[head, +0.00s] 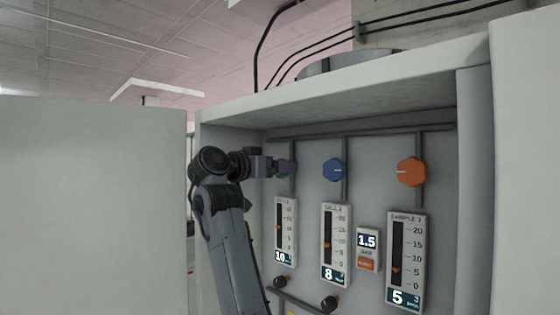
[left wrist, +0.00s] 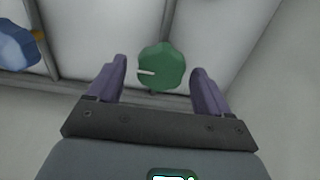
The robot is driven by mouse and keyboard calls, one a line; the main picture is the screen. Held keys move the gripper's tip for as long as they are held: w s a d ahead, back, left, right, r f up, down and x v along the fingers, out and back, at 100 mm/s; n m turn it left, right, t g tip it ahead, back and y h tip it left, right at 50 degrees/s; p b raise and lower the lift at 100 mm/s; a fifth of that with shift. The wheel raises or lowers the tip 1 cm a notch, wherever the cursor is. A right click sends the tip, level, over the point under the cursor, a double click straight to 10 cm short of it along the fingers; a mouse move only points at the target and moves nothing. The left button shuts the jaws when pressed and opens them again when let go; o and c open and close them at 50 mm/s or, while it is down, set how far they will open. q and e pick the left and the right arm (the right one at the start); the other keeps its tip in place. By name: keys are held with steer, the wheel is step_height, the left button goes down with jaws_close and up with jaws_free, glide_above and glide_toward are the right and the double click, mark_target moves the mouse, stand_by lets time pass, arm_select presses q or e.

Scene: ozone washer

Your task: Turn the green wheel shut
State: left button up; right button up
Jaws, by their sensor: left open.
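The green wheel (left wrist: 162,66) is a faceted knob with a white pointer line toward the left of the left wrist view. My left gripper (left wrist: 160,80) is open, with one purple finger on each side of the wheel and a visible gap to both. In the head view my left gripper (head: 287,168) is at the leftmost pipe inside the cabinet, and it mostly hides the green wheel there. My right gripper is in neither view.
A blue wheel (head: 335,170) and an orange wheel (head: 412,172) sit to the right on their own pipes. Below are flow gauges (head: 336,245), a small 1.5 display (head: 367,241) and two black knobs (head: 329,304). The cabinet's left wall (head: 205,130) is close to my arm.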

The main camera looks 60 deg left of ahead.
arm_select(q)
steer(key=shift+x, duration=0.8)
steer(key=shift+s, duration=0.1)
steer(key=c, duration=1)
